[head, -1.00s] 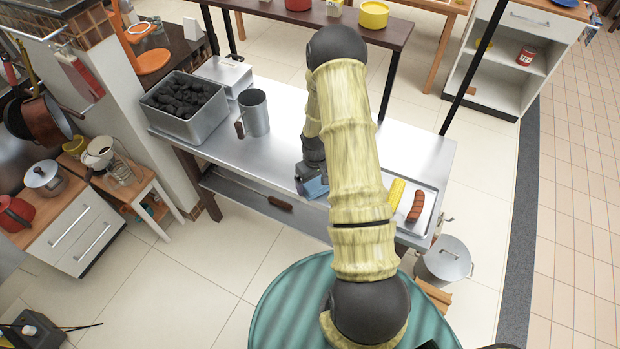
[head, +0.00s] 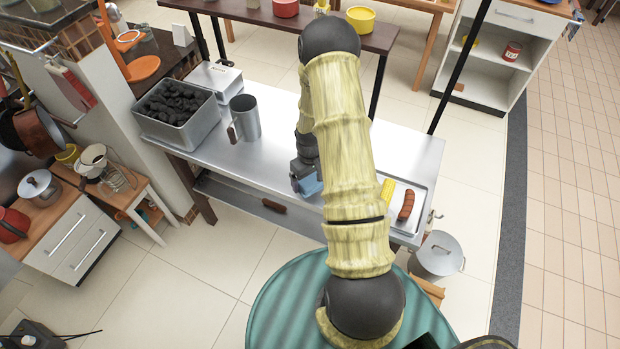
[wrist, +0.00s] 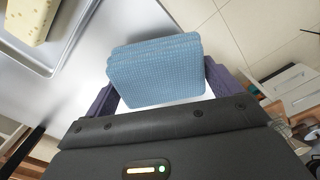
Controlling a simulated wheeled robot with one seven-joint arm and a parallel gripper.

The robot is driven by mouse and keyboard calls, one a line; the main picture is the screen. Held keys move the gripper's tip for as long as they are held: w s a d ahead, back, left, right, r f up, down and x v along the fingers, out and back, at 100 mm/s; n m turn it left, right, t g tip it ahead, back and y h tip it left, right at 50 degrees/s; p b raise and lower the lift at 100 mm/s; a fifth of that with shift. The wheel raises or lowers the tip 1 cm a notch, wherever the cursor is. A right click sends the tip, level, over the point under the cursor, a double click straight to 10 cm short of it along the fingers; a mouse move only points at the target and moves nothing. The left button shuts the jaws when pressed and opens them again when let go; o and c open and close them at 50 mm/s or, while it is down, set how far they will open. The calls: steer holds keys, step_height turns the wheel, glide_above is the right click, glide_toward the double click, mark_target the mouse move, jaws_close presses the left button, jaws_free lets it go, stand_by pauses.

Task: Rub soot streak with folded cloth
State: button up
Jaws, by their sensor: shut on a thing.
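The folded cloth (wrist: 157,72) is light blue with a waffle weave and layered folds. My gripper (wrist: 160,92) is shut on it, with one dark finger on each side. In the head view the cloth (head: 308,184) shows as a small blue block below my gripper (head: 304,172), over the front part of the steel table (head: 270,150). I cannot tell whether it touches the steel. No soot streak can be made out in either view; my arm hides part of the tabletop.
A metal mug (head: 245,117) and a bin of charcoal (head: 180,110) stand on the left. A lidded pot (head: 437,256) is below the right end.

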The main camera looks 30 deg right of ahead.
steer(key=shift+r+p, duration=0.6)
steer(key=shift+r, duration=0.55)
steer(key=shift+r+p, duration=1.05)
steer(key=shift+r, duration=0.5)
steer(key=w+a+m, duration=0.1)
steer(key=a, duration=1.2)
steer(key=shift+a+f+m, duration=0.2)
steer(key=shift+f+m, duration=0.1)
steer(key=shift+f, duration=0.15)
steer(key=shift+w, duration=0.1)
